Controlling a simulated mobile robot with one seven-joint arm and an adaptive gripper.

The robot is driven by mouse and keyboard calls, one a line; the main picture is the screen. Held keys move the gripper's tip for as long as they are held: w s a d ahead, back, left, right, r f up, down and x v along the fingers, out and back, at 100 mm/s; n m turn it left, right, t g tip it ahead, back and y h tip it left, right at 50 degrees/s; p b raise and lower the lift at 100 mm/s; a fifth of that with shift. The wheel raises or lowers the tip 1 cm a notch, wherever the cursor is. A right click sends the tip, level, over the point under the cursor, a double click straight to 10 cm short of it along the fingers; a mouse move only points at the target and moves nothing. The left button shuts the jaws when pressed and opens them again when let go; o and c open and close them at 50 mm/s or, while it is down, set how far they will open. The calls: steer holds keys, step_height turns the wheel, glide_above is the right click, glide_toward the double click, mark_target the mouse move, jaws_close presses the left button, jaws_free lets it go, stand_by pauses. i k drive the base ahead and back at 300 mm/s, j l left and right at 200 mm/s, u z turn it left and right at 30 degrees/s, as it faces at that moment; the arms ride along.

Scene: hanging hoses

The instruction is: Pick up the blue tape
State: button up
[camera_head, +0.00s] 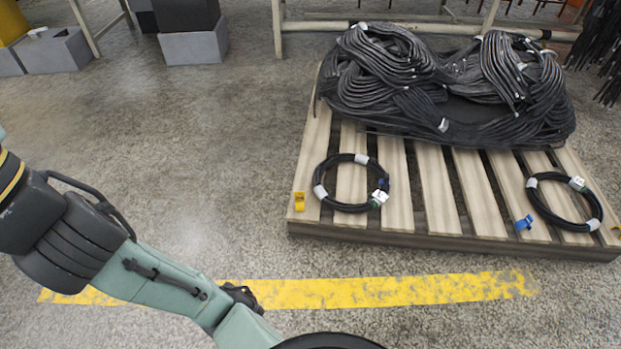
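The blue tape (524,223) is a small blue piece near the front edge of the wooden pallet (430,190), at the right. It lies on a slat just left of a coiled black hose (564,201) with white bands and a white tag. My arm comes in from the left and runs along the bottom of the view, well away from the tape. My gripper is not visible. A dark curved shape is cut off at the bottom edge, and I cannot tell what it is.
A second hose coil (351,182) and a yellow tape piece (299,201) lie at the pallet's left; another yellow piece (617,231) shows at the right edge. A large hose pile (440,85) covers the pallet's back. A yellow floor line (380,291) crosses clear floor in front.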

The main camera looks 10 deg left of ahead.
mark_target(521, 224)
steer(key=z, duration=1.2)
steer(key=i+j+z, duration=0.35)
steer(key=i, duration=0.5)
steer(key=i+j+z, duration=0.35)
steer(key=i+j, duration=0.4)
